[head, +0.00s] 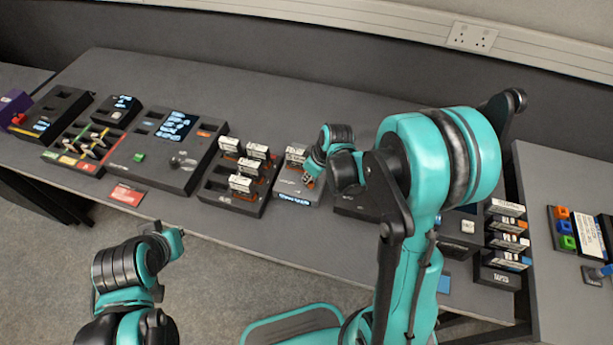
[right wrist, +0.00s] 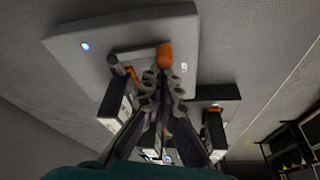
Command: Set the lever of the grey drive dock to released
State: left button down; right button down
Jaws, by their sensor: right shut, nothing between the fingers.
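The grey drive dock (head: 288,188) stands on the table near the middle of the head view, with a lit blue display on its front and a labelled cartridge (head: 296,152) at its back. In the right wrist view, the dock (right wrist: 75,43) shows a blue light and a grey lever bar with an orange knob (right wrist: 164,55). My right gripper (head: 309,180) is over the dock. Its shut, empty fingertips (right wrist: 163,78) are close to the knob; I cannot tell whether they touch it. My left gripper (head: 174,241) is in front of the table, its fingers too small to judge.
A black rack (head: 214,187) with several labelled cartridges stands left of the dock. A large black console (head: 150,165) is further left. A labelled cartridge tower (head: 498,272) stands right, beyond my right arm. The table's front strip is mostly clear.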

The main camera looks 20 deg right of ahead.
jog(key=n, duration=0.1)
jog(key=s+d+n, duration=0.1)
jog(key=shift+d+n+g+y+b, duration=0.2)
jog(key=shift+n+g+y+b, duration=0.1)
jog(key=shift+g+b, duration=0.1)
jog(key=d+n, duration=0.1)
jog(key=d+n+g, duration=0.1)
jog(key=n, duration=0.1)
jog(key=shift+s+n+y, duration=0.2)
jog(key=shift+n+y, duration=0.1)
jog(key=shift+s+d+b, duration=0.1)
jog(key=shift+d+b, duration=0.05)
jog(key=shift+b, duration=0.2)
jog(key=shift+d, duration=1.15)
